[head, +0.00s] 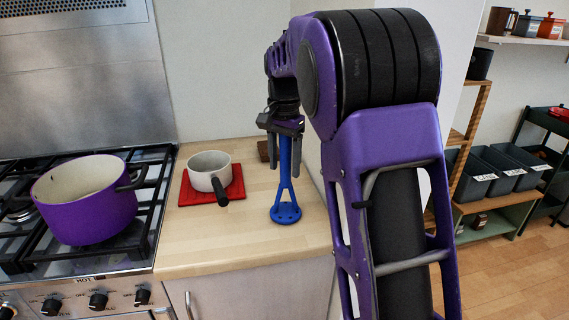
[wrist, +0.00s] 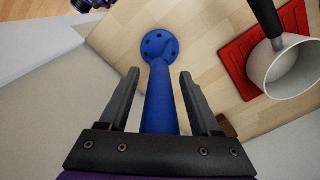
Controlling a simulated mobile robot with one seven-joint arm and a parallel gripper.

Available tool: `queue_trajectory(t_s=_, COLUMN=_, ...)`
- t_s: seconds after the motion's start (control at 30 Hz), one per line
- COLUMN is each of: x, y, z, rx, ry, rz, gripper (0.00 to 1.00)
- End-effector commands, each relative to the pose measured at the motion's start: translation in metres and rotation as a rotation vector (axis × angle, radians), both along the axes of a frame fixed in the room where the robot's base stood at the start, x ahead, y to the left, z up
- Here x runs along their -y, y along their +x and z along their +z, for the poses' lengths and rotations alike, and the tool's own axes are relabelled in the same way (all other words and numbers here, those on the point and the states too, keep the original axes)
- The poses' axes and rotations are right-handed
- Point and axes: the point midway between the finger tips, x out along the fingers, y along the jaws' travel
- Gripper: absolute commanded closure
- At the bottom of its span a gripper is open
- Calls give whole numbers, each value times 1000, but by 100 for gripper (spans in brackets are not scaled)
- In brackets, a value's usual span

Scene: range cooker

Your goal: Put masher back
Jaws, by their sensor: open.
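The blue masher (head: 286,186) stands upright on the wooden counter, its round perforated head down and its handle up. In the wrist view the masher (wrist: 160,95) runs between the two fingers, with its head on the counter beyond them. My gripper (head: 281,128) is at the top of the handle, pointing down. In the wrist view my gripper (wrist: 157,82) is open, with a finger on each side of the handle and gaps between. The handle's upper end is hidden by the gripper body.
A white saucepan (head: 209,169) sits on a red mat (head: 190,195) left of the masher, its dark handle pointing toward the front. A purple pot (head: 88,215) stands on the gas range (head: 150,205). A small brown wooden object (head: 264,150) is behind the masher. The counter (head: 215,245) is bare in front.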

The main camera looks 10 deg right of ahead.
Motion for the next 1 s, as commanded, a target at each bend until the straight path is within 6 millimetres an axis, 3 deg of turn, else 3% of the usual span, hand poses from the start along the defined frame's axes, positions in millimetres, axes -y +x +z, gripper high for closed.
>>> queue_trajectory(t_s=0.53, x=0, y=0, z=104, rx=4, ry=-1, rz=-1, gripper=36)
queue_trajectory(t_s=0.7, x=-1, y=0, z=117, rx=1, ry=0, rz=-1, gripper=36)
queue_trajectory(t_s=1.0, x=-1, y=-1, z=118, rx=0, ry=0, rz=0, gripper=36)
